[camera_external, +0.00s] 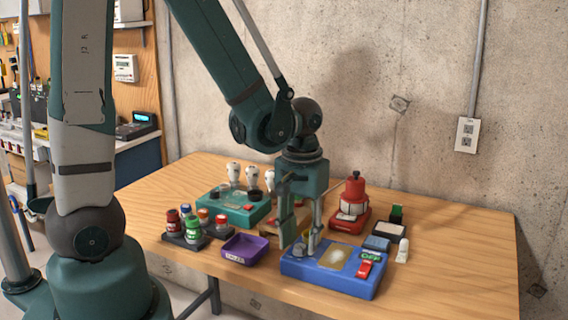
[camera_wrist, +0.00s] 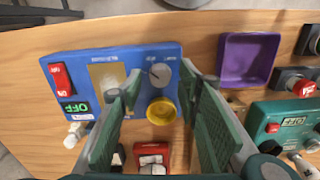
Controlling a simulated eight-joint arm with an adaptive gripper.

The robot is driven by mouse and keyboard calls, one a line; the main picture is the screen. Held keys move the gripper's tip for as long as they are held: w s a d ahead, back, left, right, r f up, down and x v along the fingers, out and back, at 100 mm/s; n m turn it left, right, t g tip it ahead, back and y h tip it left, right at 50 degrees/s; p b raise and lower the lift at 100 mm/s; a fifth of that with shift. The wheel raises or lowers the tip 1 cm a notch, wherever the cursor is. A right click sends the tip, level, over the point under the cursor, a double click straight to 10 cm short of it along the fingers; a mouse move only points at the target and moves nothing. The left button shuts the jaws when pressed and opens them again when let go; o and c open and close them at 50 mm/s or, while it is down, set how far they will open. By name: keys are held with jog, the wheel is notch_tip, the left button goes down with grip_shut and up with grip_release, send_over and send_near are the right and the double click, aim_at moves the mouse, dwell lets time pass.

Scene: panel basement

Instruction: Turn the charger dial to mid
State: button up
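A blue box (camera_external: 333,270) sits at the front of the table; it also shows in the wrist view (camera_wrist: 85,58). It has a grey dial (camera_wrist: 159,75) with a white pointer mark and labels too small to read. Below the dial in the wrist view is a round yellow piece (camera_wrist: 161,111). A red switch (camera_wrist: 62,79) and a green "OFF" display (camera_wrist: 76,108) are at its other end. My gripper (camera_external: 301,240) points down over the dial end of the box. Its fingers (camera_wrist: 160,82) are apart, one on either side of the dial, with nothing held. Contact cannot be told.
A purple tray (camera_external: 247,248) lies beside the blue box. A small white bottle (camera_external: 402,251) is at the right. The table's right side is clear.

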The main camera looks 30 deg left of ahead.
jog(key=shift+f, duration=0.45)
jog(key=shift+c, duration=0.4)
jog(key=c, duration=0.8)
jog(key=shift+c, duration=0.2)
jog(key=shift+f, duration=0.1)
jog(key=shift+m+b, duration=0.95)
jog(key=shift+m, duration=1.35)
